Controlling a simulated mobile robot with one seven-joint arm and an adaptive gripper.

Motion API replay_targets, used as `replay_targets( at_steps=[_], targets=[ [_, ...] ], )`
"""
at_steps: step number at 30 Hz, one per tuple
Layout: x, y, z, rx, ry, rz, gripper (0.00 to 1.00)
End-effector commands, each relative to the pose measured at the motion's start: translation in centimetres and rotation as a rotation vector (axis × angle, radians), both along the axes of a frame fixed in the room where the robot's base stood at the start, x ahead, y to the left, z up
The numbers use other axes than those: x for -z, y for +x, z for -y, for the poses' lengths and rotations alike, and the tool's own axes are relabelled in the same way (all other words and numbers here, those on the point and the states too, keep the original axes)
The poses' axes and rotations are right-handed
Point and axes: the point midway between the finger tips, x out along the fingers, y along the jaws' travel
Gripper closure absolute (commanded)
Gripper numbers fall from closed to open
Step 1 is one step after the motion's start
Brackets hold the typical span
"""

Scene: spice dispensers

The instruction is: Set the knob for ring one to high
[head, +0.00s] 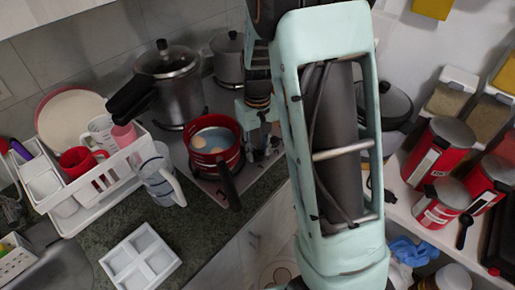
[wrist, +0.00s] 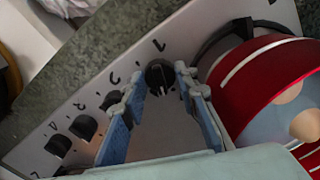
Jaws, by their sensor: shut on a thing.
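The knob for ring one (wrist: 160,77) is black and round, on the grey stove panel with the number 1 beside it in the wrist view. My gripper (wrist: 161,84) has its two blue-tipped fingers on either side of this knob and is shut on it. A pale line shows on the knob's face, but I cannot read its setting. In the head view my gripper is at the stove's front edge, right of the red pot, and my arm hides much of that area. The knob cannot be made out there.
Several other black knobs (wrist: 83,127) run down the panel to the left. A red pot (wrist: 244,82) with round pale items in it stands close to the right finger; its dark handle (head: 229,188) juts over the counter. A pressure cooker (head: 176,84) stands behind.

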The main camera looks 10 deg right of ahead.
Motion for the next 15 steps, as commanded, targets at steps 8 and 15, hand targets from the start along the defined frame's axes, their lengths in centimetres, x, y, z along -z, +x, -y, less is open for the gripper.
replay_targets(
  at_steps=[8,15],
  targets=[
    [-0.09,0.09,0.00,0.168,0.001,0.003,0.97],
    [-0.08,0.10,0.00,0.240,0.001,0.003,0.97]
  ],
)
